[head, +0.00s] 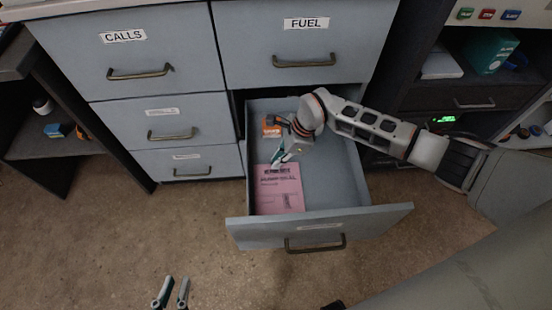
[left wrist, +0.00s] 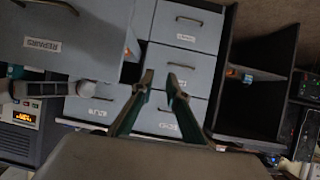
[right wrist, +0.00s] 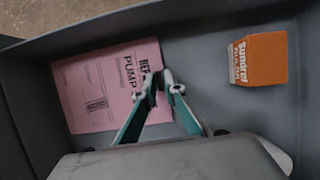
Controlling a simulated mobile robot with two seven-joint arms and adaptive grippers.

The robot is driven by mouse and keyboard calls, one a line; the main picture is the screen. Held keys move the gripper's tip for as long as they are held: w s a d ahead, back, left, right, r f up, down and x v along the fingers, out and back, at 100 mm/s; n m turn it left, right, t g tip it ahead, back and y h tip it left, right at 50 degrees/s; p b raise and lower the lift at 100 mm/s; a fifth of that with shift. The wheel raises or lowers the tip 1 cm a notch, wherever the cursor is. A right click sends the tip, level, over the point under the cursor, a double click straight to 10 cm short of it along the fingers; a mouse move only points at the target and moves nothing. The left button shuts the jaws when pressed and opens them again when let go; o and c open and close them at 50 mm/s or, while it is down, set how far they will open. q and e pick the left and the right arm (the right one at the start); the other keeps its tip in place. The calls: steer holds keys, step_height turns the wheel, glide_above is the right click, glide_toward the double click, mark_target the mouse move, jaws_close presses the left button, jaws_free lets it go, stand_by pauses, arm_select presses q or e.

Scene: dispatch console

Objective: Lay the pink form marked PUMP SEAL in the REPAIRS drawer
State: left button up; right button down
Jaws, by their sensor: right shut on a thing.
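The pink form (head: 279,192) is inside the open drawer (head: 375,220), at its front left. Its printing shows PUMP in the right wrist view (right wrist: 95,90); the rest is partly covered by my fingers. The drawer front reads REPAIRS in the left wrist view (left wrist: 60,28). My right gripper (head: 280,157) reaches down into the drawer, shut on the form's edge nearest the back. The form looks flat on or close to the drawer floor; I cannot tell if it touches. My left gripper (head: 171,294) is open and empty, in front of the cabinet, away from the drawer.
An orange carton (head: 271,126) stands in the drawer's back left, close to my right gripper; it also shows in the right wrist view (right wrist: 259,60). The CALLS drawer (head: 120,80) and FUEL drawer (head: 305,40) are shut. The drawer's right half has free floor under my arm.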

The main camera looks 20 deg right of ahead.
steer(key=shift+f, duration=0.35)
steer(key=shift+r, duration=0.15)
arm_select(q)
steer(key=shift+w+d+r, duration=0.1)
steer(key=shift+w+r, duration=0.25)
steer(key=shift+r, duration=0.05)
arm_select(e)
steer(key=c, duration=2.1)
jaws_free()
steer(key=shift+c, duration=0.2)
